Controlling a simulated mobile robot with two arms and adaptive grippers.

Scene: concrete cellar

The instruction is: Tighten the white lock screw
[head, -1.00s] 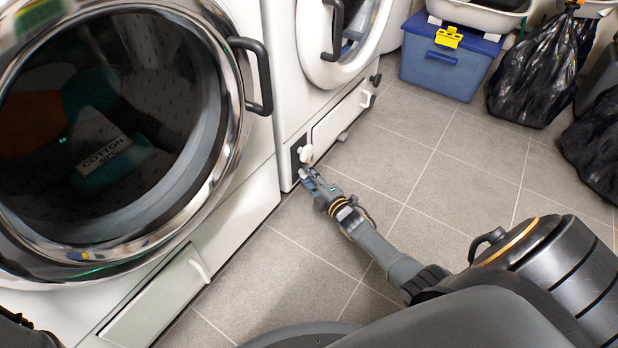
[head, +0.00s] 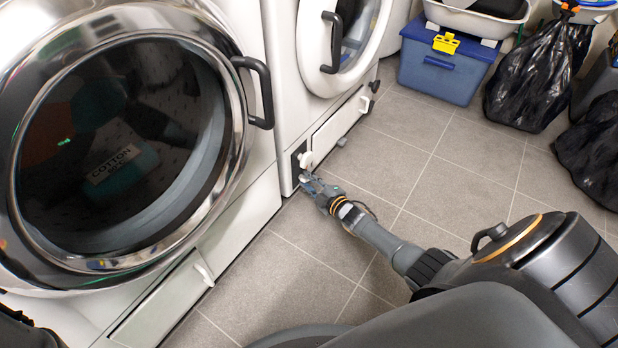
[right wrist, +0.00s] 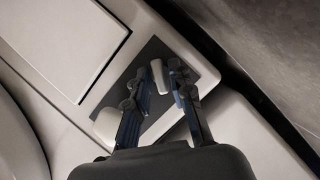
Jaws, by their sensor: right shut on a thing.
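The white lock screw (right wrist: 158,76) is a small pale piece on a dark recessed plate (right wrist: 150,62) low on the second machine's front. My right gripper (right wrist: 165,84) is shut on it, with one finger on each side in the right wrist view. The fingers and the gripper's own body hide part of the plate. A larger rounded white knob (right wrist: 107,126) sits beside the left finger; it also shows in the head view (head: 305,160), just above my right gripper (head: 306,180). In the head view the lock screw is hidden by the fingers.
A white flap (head: 337,127) is closed beside the plate. The near machine's round door (head: 228,150) and handle (head: 258,92) stand at the left. A blue box (head: 440,75) and black bags (head: 530,85) are at the back. The tiled floor (head: 440,190) is clear.

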